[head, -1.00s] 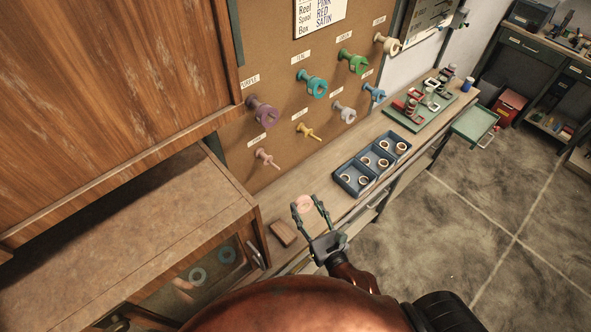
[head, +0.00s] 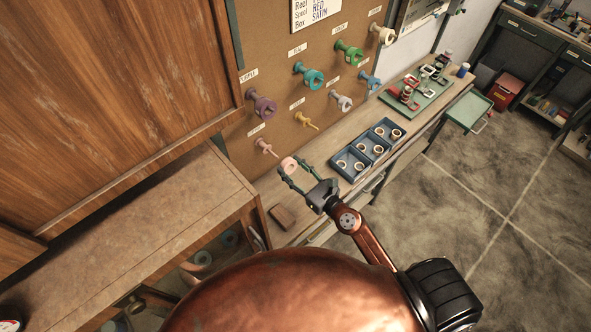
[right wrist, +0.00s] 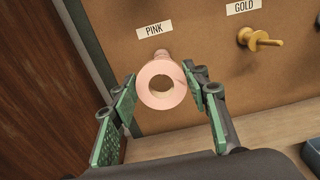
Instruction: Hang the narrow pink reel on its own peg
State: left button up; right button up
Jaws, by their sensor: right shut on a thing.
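The narrow pink reel (head: 288,164) is a pale pink ring. My right gripper (head: 293,171) is shut on it, with a green-padded finger on each side. The reel also shows in the right wrist view (right wrist: 161,86), its hole facing the camera. The pink peg (head: 265,148) sticks out of the board just up and left of the reel, with a small gap between them in the head view. In the right wrist view the peg (right wrist: 161,54) shows above the reel's rim under the PINK label (right wrist: 153,29); the rest is hidden behind the reel. My left gripper is not in view.
The gold peg (head: 307,121) is to the right, and the purple peg with a reel (head: 262,104) is above. Below are a brown block (head: 282,217) and blue trays of reels (head: 349,163) on the bench. A wooden cabinet (head: 150,200) stands close on the left.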

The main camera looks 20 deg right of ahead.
aim_at(274, 155)
jog(key=shift+x, duration=0.85)
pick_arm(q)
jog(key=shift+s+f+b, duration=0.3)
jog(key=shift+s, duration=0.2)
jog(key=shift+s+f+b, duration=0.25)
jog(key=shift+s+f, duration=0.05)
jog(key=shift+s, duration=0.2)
pick_arm(e)
jog(key=shift+w+a+f, duration=0.4)
jog(key=shift+w+a, duration=0.05)
jog(key=shift+w, duration=0.75)
jog(key=shift+w+a+f, duration=0.35)
jog(key=shift+w+a, duration=0.1)
jog(key=shift+w, duration=0.7)
jog(key=shift+w+a+f, duration=0.4)
jog(key=shift+w+a, duration=0.05)
jog(key=shift+w, duration=0.75)
jog(key=o, duration=1.2)
